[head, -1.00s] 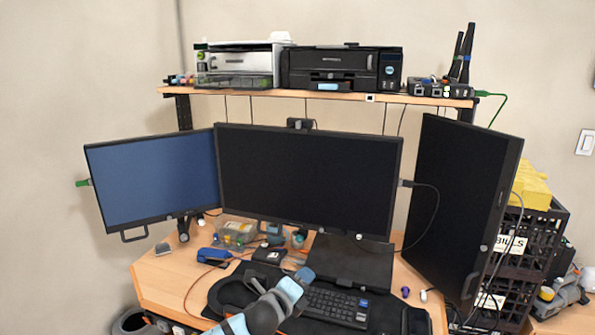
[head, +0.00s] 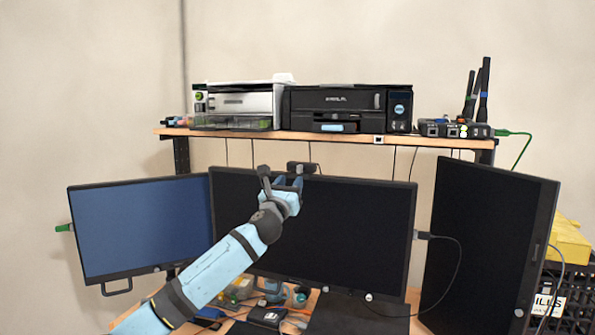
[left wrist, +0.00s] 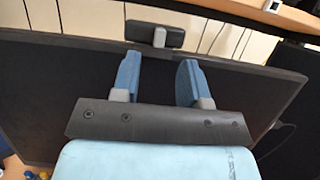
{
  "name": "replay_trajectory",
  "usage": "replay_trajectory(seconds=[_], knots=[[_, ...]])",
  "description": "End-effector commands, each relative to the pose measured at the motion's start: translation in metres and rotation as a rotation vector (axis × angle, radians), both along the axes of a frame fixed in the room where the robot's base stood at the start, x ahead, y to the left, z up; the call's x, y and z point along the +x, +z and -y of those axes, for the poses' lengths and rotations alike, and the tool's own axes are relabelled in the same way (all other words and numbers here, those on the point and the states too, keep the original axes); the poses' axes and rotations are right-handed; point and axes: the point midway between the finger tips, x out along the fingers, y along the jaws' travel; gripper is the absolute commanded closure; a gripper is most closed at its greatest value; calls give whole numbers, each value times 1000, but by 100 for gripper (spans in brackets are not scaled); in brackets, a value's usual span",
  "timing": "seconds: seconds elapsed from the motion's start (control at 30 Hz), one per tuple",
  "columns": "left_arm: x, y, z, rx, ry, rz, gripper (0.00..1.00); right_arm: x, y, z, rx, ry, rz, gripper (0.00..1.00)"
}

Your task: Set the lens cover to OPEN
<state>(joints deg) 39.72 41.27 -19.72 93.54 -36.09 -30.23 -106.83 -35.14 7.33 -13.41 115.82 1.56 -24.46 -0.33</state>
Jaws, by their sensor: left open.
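A small black webcam (head: 302,168) sits on the top edge of the middle monitor (head: 350,230). In the left wrist view the webcam (left wrist: 175,37) lies just beyond my fingertips, with a grey tab (left wrist: 159,37) on its front; I cannot read its setting. My left gripper (head: 288,180) is raised in front of the monitor's top edge, just below the webcam. In the left wrist view the left gripper (left wrist: 160,68) is open, with nothing between its blue fingers. It appears apart from the webcam. My right gripper is not in view.
A shelf (head: 350,138) above the monitors holds printers (head: 345,108) and a router (head: 455,129). A blue-screened monitor (head: 140,228) stands left, a dark one (head: 485,240) right. Cables hang behind the middle monitor.

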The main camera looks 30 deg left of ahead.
Motion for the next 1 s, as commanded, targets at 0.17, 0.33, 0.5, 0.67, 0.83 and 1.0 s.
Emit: replay_trajectory(seconds=[0.17, 0.33, 0.5, 0.67, 0.83, 1.0], knots=[[32, 15, -7, -4, -1, 1, 60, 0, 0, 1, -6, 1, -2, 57], [50, 21, -11, -4, -2, 0, 60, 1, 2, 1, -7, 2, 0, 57], [57, 24, -13, -3, -2, 0, 60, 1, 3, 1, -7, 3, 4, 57], [57, 23, -13, -2, -2, -1, 60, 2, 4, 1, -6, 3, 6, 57], [57, 23, -13, -3, -2, 0, 80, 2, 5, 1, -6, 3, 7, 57], [57, 23, -13, -3, -2, 0, 100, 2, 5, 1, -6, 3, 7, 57]])
